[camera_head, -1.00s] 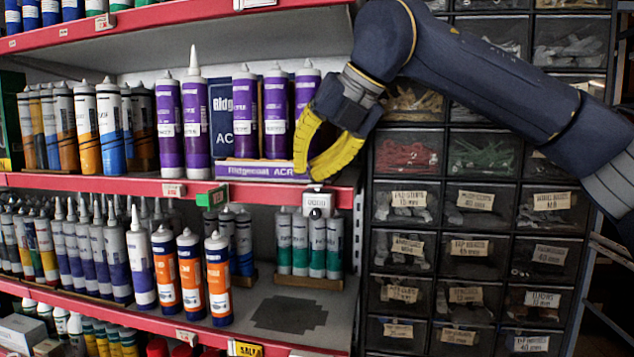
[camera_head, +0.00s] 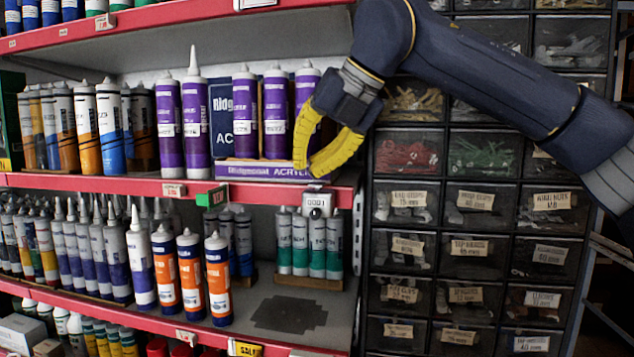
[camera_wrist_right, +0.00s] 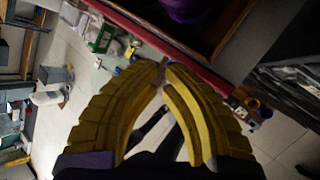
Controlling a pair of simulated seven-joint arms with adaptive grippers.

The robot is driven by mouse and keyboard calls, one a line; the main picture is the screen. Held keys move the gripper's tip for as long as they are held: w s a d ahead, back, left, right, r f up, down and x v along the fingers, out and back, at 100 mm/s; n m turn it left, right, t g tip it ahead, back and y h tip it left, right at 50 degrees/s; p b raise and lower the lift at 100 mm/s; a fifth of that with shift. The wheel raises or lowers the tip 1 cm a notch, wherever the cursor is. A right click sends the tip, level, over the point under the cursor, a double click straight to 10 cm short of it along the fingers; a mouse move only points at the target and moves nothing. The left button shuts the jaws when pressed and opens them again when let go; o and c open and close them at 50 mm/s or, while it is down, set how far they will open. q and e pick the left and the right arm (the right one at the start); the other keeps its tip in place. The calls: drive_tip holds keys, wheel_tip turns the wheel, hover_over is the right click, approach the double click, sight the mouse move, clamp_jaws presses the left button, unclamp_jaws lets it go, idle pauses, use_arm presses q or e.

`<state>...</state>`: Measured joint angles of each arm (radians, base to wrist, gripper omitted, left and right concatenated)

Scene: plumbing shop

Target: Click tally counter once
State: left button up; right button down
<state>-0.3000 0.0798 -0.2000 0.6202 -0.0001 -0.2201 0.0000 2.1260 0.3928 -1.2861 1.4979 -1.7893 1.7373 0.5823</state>
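The tally counter (camera_head: 316,203) is a small white device with a display strip on top and a dark round part on its front. It sits at the red edge of the middle shelf, and its display appears to read 0001. My right gripper (camera_head: 303,170) has yellow ridged fingers pointing down, with the tips just above and slightly left of the counter, apparently apart from it. In the right wrist view the fingertips (camera_wrist_right: 164,68) come together with nothing held between them. The counter cannot be made out there. My left gripper is not in view.
Purple cartridges (camera_head: 275,110) and a purple box (camera_head: 262,170) stand behind and left of the fingers. Below are green-and-white cartridges (camera_head: 300,245) and orange ones (camera_head: 190,270). A green tag (camera_head: 212,197) hangs on the shelf edge (camera_head: 270,192). Parts drawers (camera_head: 470,200) stand on the right.

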sight(309, 190)
drive_tip(key=shift+r, duration=0.4)
wheel_tip(309, 190, up, 6)
idle(0.8)
idle(0.5)
